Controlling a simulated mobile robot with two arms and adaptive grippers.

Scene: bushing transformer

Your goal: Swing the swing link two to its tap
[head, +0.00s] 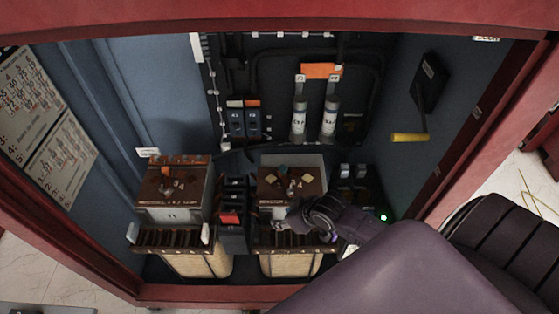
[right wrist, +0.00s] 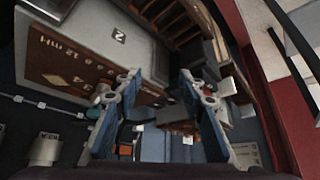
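Two transformer units stand side by side in the cabinet in the head view. The left one has a brown top board (head: 150,190), and the right one has a brown top board (head: 270,188) with small metal terminals and numbers. My right gripper (head: 280,222) is at the front edge of the right unit, below its board. In the right wrist view my right gripper (right wrist: 158,80) is open, its fingers apart with no held object visible. A numbered brown board (right wrist: 75,70) lies beside its left finger. I cannot clearly pick out swing link two or its tap. My left gripper is out of view.
White cylinders (head: 299,120) are on the back wall. A yellow handle (head: 410,137) sticks out at the right wall. The red cabinet frame (head: 200,293) borders the opening.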

